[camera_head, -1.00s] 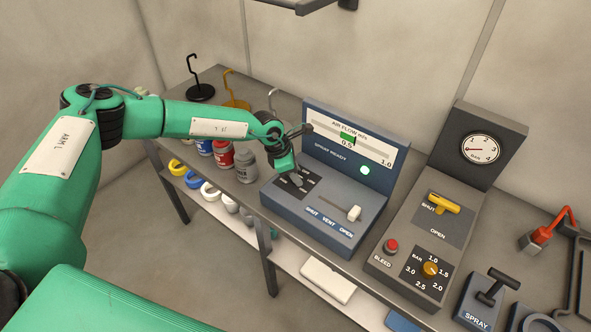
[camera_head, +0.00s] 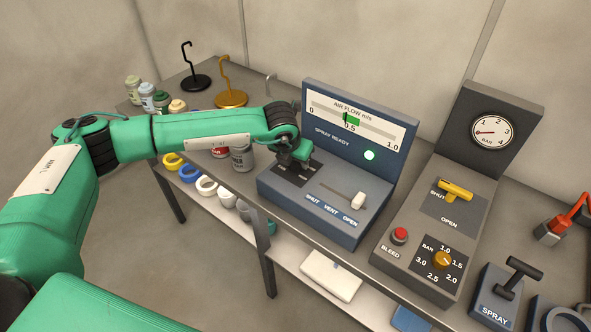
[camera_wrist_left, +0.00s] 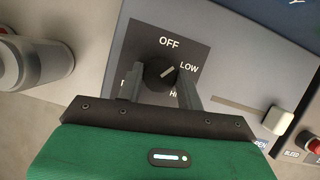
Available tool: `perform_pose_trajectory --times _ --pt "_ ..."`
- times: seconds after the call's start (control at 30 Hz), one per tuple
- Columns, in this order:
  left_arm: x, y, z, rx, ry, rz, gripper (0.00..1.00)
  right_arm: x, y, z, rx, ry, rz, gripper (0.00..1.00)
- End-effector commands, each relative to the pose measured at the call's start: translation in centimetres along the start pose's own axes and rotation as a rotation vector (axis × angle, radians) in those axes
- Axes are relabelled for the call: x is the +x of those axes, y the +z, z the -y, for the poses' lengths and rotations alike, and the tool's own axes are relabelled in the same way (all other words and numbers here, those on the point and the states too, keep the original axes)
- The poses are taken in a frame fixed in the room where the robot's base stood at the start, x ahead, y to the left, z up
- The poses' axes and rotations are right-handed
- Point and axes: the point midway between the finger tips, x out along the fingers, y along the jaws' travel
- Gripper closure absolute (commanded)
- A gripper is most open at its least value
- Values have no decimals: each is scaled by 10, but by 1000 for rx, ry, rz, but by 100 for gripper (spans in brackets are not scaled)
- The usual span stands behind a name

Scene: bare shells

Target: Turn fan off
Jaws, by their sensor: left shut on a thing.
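The blue fan console (camera_head: 335,222) stands on the bench, with its air flow gauge (camera_head: 352,118) showing a pointer near 0.5 by a green band and a lit green lamp (camera_head: 369,155). My left gripper (camera_head: 294,160) is down over the black dial plate at the console's left; it hides the knob in the head view. In the left wrist view the dark knob (camera_wrist_left: 158,72) sits between the fingers of my left gripper (camera_wrist_left: 158,88), which is shut on it. Its white mark points up and right, towards LOW. OFF is at the top of the plate. My right gripper is not in view.
A white slider (camera_head: 358,201) on the console stands at OPEN. To the right is a grey pressure panel (camera_head: 415,270) with a yellow handle (camera_head: 456,190) and red button (camera_head: 400,236). A grey can (camera_head: 242,158) stands close left of the console.

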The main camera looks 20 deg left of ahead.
Motion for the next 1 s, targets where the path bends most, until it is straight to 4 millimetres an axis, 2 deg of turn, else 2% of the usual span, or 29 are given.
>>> perform_pose_trajectory --times 0.03,0.33,0.4,0.5,0.73,1.0 --pt "8 -2 1 -39 16 4 86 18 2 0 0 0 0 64" --pt "7 -2 3 -294 121 3 86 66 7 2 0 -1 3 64" --pt "6 -2 3 -347 143 2 86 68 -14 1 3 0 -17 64" --pt "5 -1 3 -414 171 1 86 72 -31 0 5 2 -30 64" --pt "3 0 4 -529 220 0 86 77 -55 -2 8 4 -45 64" --pt "1 1 3 -591 246 0 86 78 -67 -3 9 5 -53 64"
